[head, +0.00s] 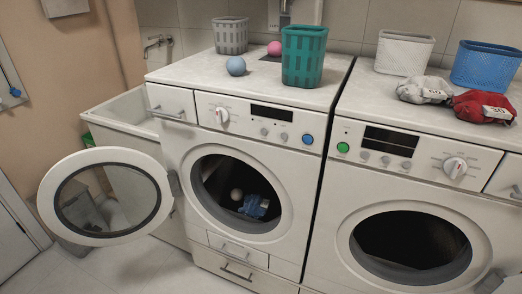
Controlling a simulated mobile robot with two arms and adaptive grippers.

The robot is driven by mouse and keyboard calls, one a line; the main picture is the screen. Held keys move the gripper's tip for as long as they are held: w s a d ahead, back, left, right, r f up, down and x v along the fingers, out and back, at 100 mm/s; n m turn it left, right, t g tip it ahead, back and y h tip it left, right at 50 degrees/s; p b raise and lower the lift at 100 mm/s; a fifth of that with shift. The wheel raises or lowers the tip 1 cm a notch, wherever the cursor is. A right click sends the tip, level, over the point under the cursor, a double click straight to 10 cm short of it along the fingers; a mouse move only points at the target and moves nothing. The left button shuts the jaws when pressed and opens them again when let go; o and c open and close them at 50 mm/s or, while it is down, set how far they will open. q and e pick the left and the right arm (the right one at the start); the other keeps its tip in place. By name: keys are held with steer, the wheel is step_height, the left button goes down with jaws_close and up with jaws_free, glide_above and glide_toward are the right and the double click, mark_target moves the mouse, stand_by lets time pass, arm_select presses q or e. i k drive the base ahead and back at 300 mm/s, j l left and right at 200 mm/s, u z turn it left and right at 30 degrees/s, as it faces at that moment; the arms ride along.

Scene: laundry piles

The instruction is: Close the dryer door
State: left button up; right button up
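Two white front-loading machines stand side by side; which one is the dryer is not marked. The left machine (183,150) has its round door (55,188) swung wide open to the left, hinged at the left of its opening. A blue cloth and a pale ball lie inside its drum (212,180). The right machine (318,225) shows a dark, uncovered drum opening (410,240). A grey hinge-like part (490,282) is at its right, and its door is out of frame. Neither of my grippers is in view.
On top stand a grey basket (230,36), a teal basket (303,57), a white basket (403,54) and a blue basket (486,66), with balls and grey and red cloths. A sink (122,112) stands behind the open door. Tiled floor (120,272) in front is clear.

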mark_target(165, 182)
steer(key=i+j, duration=0.1)
steer(key=j, duration=0.25)
steer(key=i+j, duration=0.15)
steer(key=j, duration=0.2)
steer(key=i+j, duration=0.1)
steer(key=j, duration=0.25)
steer(key=i+j, duration=0.1)
steer(key=j, duration=0.3)
steer(key=i+j, duration=0.1)
steer(key=j, duration=0.25)
steer(key=i+j, duration=0.15)
steer(key=j, duration=0.2)
